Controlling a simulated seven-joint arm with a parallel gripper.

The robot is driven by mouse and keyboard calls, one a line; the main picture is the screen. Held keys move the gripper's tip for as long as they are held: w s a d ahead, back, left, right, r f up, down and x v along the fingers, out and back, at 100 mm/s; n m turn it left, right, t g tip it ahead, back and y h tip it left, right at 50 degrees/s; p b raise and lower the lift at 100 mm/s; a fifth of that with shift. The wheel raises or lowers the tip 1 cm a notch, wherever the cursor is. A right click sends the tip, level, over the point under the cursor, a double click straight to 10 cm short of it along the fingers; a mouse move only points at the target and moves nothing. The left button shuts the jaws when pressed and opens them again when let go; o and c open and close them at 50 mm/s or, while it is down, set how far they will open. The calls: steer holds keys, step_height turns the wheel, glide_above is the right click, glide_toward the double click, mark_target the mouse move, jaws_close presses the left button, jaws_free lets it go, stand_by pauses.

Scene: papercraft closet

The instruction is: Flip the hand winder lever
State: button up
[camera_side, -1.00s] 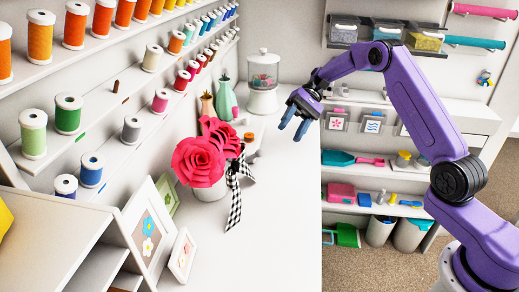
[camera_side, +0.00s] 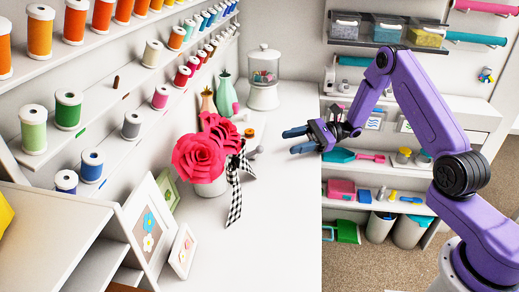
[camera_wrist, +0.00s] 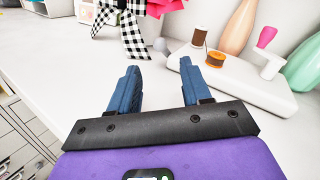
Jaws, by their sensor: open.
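The hand winder (camera_wrist: 232,84) is a white base on the white counter, ahead and to the right of my gripper in the wrist view. It carries a brown spool (camera_wrist: 199,37), an orange spool (camera_wrist: 215,59) and a white lever (camera_wrist: 269,66) with a pink knob (camera_wrist: 266,37). In the side view the winder is mostly hidden behind the flowers; its orange spool (camera_side: 249,133) shows. My gripper (camera_wrist: 160,76) has two blue fingers held apart with nothing between them. In the side view my gripper (camera_side: 294,140) points left over the counter, apart from the winder.
Pink paper roses (camera_side: 203,158) with a checkered ribbon (camera_side: 235,185) stand left of the winder. Vases (camera_side: 226,96) and a lidded jar (camera_side: 264,82) stand behind it. Spool shelves line the left wall. The counter's front stretch (camera_side: 265,240) is clear.

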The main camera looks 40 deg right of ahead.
mark_target(259, 149)
steer(key=x, duration=1.1)
steer(key=shift+r, duration=0.1)
jaws_close()
